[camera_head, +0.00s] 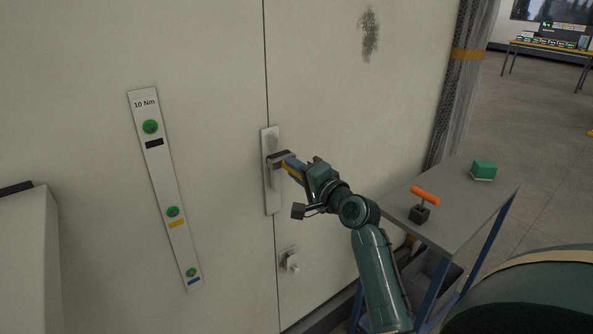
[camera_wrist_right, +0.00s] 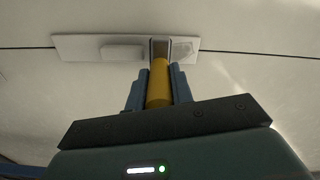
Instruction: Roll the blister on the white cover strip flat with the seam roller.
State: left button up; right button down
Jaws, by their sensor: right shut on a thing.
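The white cover strip (camera_head: 269,204) runs upright along the wall seam in the head view and lies across the top of the right wrist view (camera_wrist_right: 75,47). The blister (camera_wrist_right: 121,52) is a raised pale block on it, just left of the roller head in the wrist view. My right gripper (camera_head: 290,165) is shut on the yellow handle (camera_wrist_right: 158,84) of the seam roller. The roller's head (camera_head: 279,158) is at the strip's upper part, beside the blister; whether it presses on the strip I cannot tell. My left gripper is not in view.
A slanted panel marked 10 Nm (camera_head: 165,187) is on the wall at left. A small fitting (camera_head: 289,261) sits below the strip. A grey table (camera_head: 452,208) at right carries an orange-handled tool (camera_head: 424,196) and a green block (camera_head: 483,169). Open floor lies beyond.

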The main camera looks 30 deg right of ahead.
aim_at(292, 154)
jog(key=shift+w, duration=0.9)
jog(key=shift+r, duration=0.2)
jog(key=shift+s+r+p, duration=0.1)
jog(key=shift+r+p, duration=1.35)
jog(key=shift+p, duration=0.3)
jog(key=shift+r+p, duration=1.5)
jog(key=shift+p, duration=0.1)
jog(key=shift+a+f+b, duration=0.1)
jog(key=shift+f+b, duration=2.05)
jog(key=shift+f, duration=1.05)
jog(key=shift+r+p, duration=2.45)
jog(key=shift+r, duration=0.1)
jog(key=shift+r+p, duration=0.3)
jog(key=shift+r, duration=0.4)
jog(key=shift+f+b, duration=1.15)
jog(key=shift+f, duration=0.6)
